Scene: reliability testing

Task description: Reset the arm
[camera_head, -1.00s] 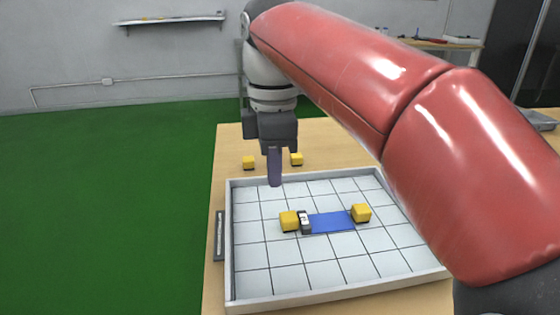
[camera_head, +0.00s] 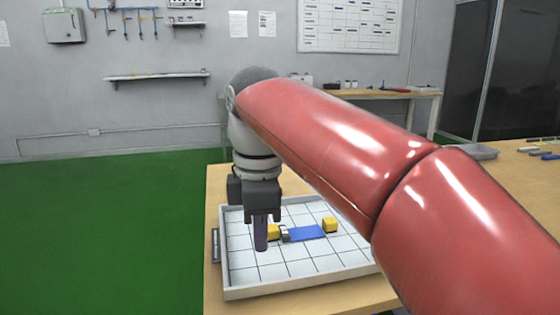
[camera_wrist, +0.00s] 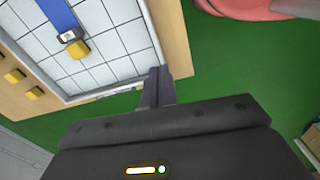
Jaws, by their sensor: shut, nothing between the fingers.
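My gripper (camera_head: 261,235) hangs from my red arm with its fingers pointing down, over the left part of a white-tiled tray. Its fingers are together and hold nothing. In the wrist view the shut fingers (camera_wrist: 157,88) show near the tray's edge, in front of the green floor. My red arm crosses the right half of the head view and hides part of the table behind it.
The tray (camera_head: 245,292) stands on a wooden table (camera_head: 215,190). It holds a blue strip (camera_head: 306,232), a small grey-and-black piece (camera_head: 285,235) and two yellow blocks (camera_head: 330,224) (camera_head: 274,231). More yellow blocks (camera_wrist: 14,76) lie outside it. Green floor (camera_head: 100,240) is open at left.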

